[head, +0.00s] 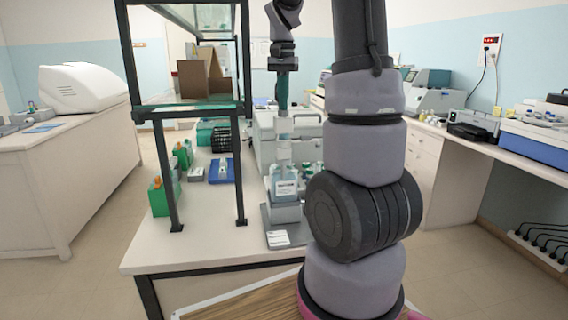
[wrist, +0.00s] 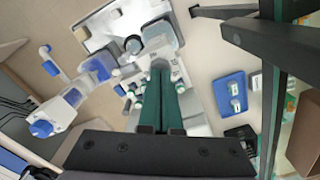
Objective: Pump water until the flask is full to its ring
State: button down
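A clear vessel with a white label (head: 285,188), which I take for the flask, stands on a grey stand (head: 276,236) at the bench's front. Its contents look pale blue; I cannot make out the ring or level. In the wrist view a round clear vessel (wrist: 158,36) shows near the stand (wrist: 126,20). My gripper (head: 283,104) points down above and just behind the labelled vessel. Its green fingers (wrist: 160,68) lie close together with nothing visible between them. A pale upright part (head: 284,127) is just below the fingertips; whether they touch is unclear.
A black-framed shelf (head: 238,185) stands left, with a blue tray (head: 222,170) and green boxes (head: 158,197) by it. A blue-and-white device (wrist: 72,97) shows left in the wrist view. My arm hides the bench's right part in the head view.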

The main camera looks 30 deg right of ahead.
jog(key=shift+r, duration=2.15)
jog(key=shift+f, duration=0.2)
jog(key=shift+f, duration=2.8)
jog(key=shift+r, duration=2.95)
notch_tip(320, 180, up, 5)
